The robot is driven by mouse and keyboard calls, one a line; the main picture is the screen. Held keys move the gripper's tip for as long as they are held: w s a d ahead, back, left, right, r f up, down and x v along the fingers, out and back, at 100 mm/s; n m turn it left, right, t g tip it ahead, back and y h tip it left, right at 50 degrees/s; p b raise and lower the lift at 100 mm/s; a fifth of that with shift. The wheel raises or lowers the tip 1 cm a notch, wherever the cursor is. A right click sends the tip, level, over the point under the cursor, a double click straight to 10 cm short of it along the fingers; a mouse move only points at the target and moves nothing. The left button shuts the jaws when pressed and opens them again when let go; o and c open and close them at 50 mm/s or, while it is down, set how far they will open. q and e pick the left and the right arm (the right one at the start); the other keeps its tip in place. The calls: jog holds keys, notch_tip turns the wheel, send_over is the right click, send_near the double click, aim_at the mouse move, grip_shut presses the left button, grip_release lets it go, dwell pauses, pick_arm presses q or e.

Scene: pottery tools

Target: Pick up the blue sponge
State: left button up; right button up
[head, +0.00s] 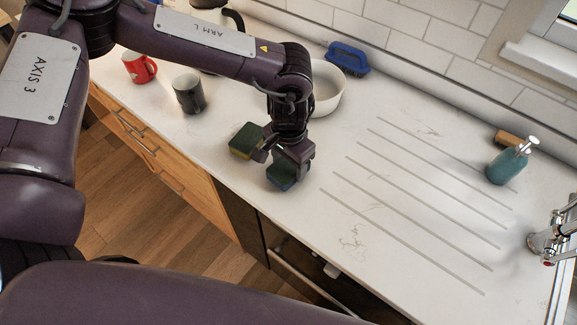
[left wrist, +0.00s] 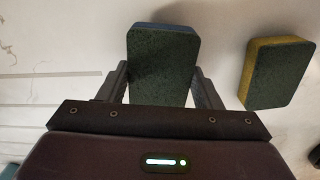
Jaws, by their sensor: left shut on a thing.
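The blue sponge (head: 281,178) has a dark green scouring face and shows just under my left gripper (head: 279,160) near the counter's front edge. In the left wrist view the blue sponge (left wrist: 162,65) sits between the two fingers of my left gripper (left wrist: 162,88), which is shut on it. I cannot tell whether it touches the counter. A yellow sponge (head: 246,141) with a green face lies just left of the gripper; it also shows in the left wrist view (left wrist: 277,73). My right gripper is not in view.
A dark mug (head: 188,94) and a red mug (head: 139,67) stand to the left. A white bowl (head: 327,88) is behind my gripper, with a blue-handled brush (head: 348,58) beyond. A teal soap bottle (head: 506,166) and tap (head: 552,240) are at right. The grooved counter (head: 400,215) between is clear.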

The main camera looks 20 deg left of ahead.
aim_at(289, 165)
pick_arm(q)
notch_tip(289, 165, up, 18)
jog(key=b, duration=0.2)
jog(key=shift+r+b, duration=0.25)
jog(key=shift+b, duration=0.05)
